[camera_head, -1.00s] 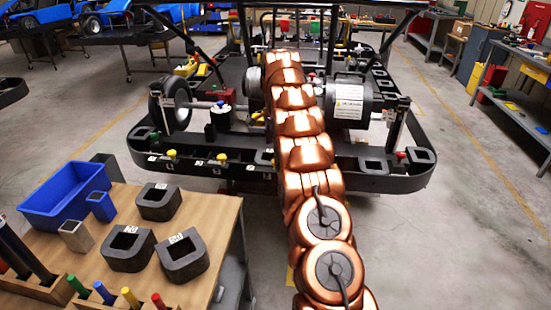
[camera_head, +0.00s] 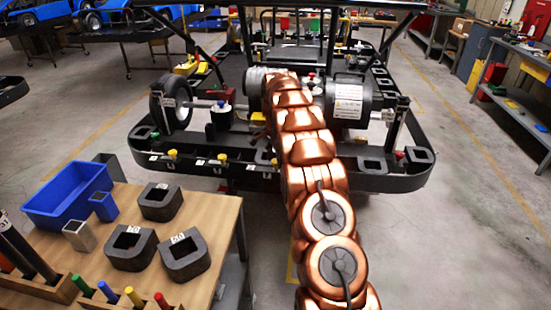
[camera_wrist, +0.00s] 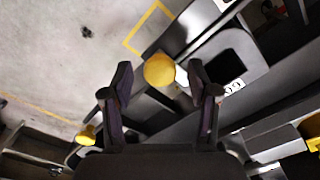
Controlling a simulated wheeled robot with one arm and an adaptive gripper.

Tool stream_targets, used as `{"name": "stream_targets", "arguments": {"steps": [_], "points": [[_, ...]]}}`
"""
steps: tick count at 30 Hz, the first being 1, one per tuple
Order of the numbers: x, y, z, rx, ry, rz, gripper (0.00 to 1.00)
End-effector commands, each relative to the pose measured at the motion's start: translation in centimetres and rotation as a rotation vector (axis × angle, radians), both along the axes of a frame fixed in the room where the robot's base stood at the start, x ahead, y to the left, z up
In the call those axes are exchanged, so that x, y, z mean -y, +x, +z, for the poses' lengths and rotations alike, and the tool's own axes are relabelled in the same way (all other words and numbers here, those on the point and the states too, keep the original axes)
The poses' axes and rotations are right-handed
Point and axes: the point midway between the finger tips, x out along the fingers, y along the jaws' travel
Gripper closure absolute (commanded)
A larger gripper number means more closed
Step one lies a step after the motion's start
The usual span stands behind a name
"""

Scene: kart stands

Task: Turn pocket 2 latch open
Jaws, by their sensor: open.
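Yellow latch knobs line the kart's front rail; two show clearly in the head view, one at left (camera_head: 173,155) and one further right (camera_head: 222,159). In the wrist view a round yellow knob (camera_wrist: 159,70) sits between and slightly beyond the fingertips of my gripper (camera_wrist: 161,80), which is open with space at both sides. Another yellow knob (camera_wrist: 86,135) lies at lower left, outside the fingers. In the head view my arm largely hides my gripper. The pocket numbers are too small to read, so I cannot tell which knob is pocket 2's.
A black kart frame (camera_head: 400,183) surrounds the rail. A wooden table (camera_head: 205,215) at front left holds a blue bin (camera_head: 68,196), dark blocks (camera_head: 160,201) and coloured pegs. A white tag (camera_wrist: 235,86) lies right of the knob. Open floor is at right.

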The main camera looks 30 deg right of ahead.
Motion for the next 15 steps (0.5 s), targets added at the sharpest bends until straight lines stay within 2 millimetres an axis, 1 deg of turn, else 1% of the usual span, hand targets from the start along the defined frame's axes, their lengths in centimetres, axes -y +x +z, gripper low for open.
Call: {"name": "stream_targets", "arguments": {"steps": [2,15], "points": [[0.0,0.0,0.0,0.0,0.0,0.0,0.4],[0.0,0.01,0.01,0.0,0.0,0.0,0.85]]}}
